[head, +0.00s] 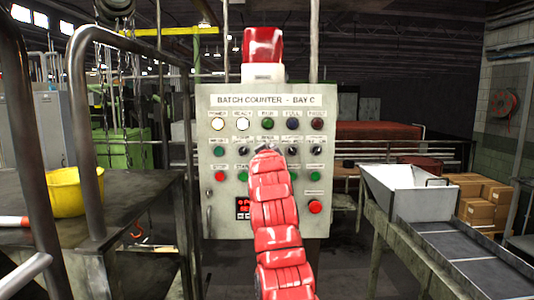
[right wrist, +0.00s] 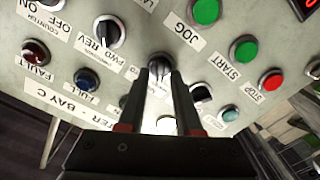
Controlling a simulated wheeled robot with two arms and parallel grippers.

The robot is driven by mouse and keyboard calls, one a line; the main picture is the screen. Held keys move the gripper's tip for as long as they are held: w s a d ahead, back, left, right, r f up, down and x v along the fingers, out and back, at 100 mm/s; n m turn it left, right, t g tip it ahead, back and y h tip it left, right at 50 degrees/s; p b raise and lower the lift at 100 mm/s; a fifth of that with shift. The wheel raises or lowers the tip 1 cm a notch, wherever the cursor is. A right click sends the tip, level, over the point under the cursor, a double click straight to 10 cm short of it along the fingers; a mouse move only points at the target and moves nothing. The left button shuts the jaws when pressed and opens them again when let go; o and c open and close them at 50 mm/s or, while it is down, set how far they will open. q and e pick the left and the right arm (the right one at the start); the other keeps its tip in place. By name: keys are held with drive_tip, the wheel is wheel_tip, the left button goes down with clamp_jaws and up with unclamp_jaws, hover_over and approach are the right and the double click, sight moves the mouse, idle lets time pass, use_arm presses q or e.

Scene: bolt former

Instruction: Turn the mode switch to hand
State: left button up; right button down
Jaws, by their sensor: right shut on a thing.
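The grey control panel (head: 208,190) titled "BATCH COUNTER - BAY C" stands straight ahead in the head view. My right gripper (head: 265,149) reaches its middle row of switches; my red arm hides the fingertips there. In the right wrist view the panel appears upside down, and my right gripper (right wrist: 159,73) is shut on a dark selector knob (right wrist: 157,62), which I take as the mode switch. Its label is mostly hidden, so I cannot read its setting. My left gripper is not in view.
A FWD/REV knob (right wrist: 109,30) and a COUNTER knob (right wrist: 51,4) are close to the held knob. Green JOG (right wrist: 206,11) and START (right wrist: 244,49) buttons are nearby. A bench with a yellow bowl (head: 76,192) stands left; a metal chute (head: 455,245) stands right.

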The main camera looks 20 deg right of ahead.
drive_tip(key=c, duration=0.6)
unclamp_jaws()
drive_tip(key=b+v, duration=0.6)
drive_tip(key=v, duration=1.1)
drive_tip(key=shift+s, duration=0.25)
